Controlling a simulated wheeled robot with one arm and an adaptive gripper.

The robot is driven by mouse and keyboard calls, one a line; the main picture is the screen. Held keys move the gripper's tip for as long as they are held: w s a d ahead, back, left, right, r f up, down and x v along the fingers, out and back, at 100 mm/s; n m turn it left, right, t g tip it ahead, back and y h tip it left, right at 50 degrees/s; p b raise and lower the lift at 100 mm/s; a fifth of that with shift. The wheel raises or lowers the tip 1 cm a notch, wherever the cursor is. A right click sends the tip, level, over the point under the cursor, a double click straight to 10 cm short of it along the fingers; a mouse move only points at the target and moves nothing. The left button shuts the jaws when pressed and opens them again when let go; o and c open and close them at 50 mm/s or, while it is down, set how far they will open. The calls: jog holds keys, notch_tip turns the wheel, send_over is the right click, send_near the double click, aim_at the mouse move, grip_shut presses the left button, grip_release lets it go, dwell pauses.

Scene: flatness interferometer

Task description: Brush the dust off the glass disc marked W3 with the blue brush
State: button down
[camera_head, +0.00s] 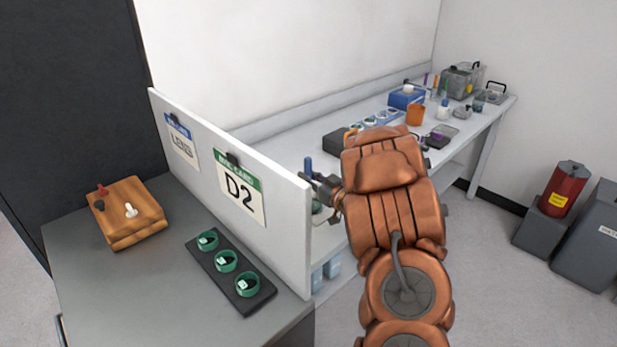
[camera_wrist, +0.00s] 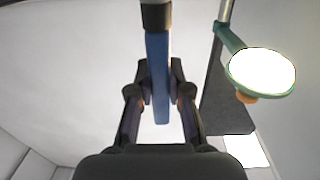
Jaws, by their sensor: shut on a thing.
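My gripper (camera_head: 322,190) is beyond the white partition and over the near end of the bench. It is shut on the blue brush (camera_head: 308,167), which stands upright in its fingers. In the wrist view the blue handle (camera_wrist: 158,75) runs between the fingers (camera_wrist: 160,88), with a dark band (camera_wrist: 156,17) at the top; its bristles do not show clearly. Several small ringed discs (camera_head: 383,118) sit at the back of the bench. A dark rack (camera_head: 237,275) on the grey cabinet holds three green-ringed pieces (camera_head: 225,260). I cannot read W3 on anything.
The partition (camera_head: 290,215) carries a green-topped D2 card (camera_head: 240,192). A green lamp-like ring with a bright face (camera_wrist: 262,72) is right of the brush in the wrist view. An orange cup (camera_head: 415,114) and a blue box (camera_head: 405,98) stand on the bench.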

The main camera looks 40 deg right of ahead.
jog(key=shift+s+d+f, duration=0.15)
jog(key=shift+s+d, duration=0.25)
jog(key=shift+d, duration=0.25)
dwell(0.3)
jog(key=shift+s+d+p, duration=0.25)
jog(key=shift+d+p, duration=0.05)
jog(key=shift+d, duration=0.1)
jog(key=shift+s+d, duration=0.1)
jog(key=shift+d, duration=0.1)
jog(key=shift+r, duration=0.25)
jog(key=shift+r+p, duration=0.35)
jog(key=shift+r, duration=0.1)
dwell(0.3)
jog(key=shift+r+p, duration=1.7)
jog(key=shift+r, duration=1.25)
jog(key=shift+a, duration=0.1)
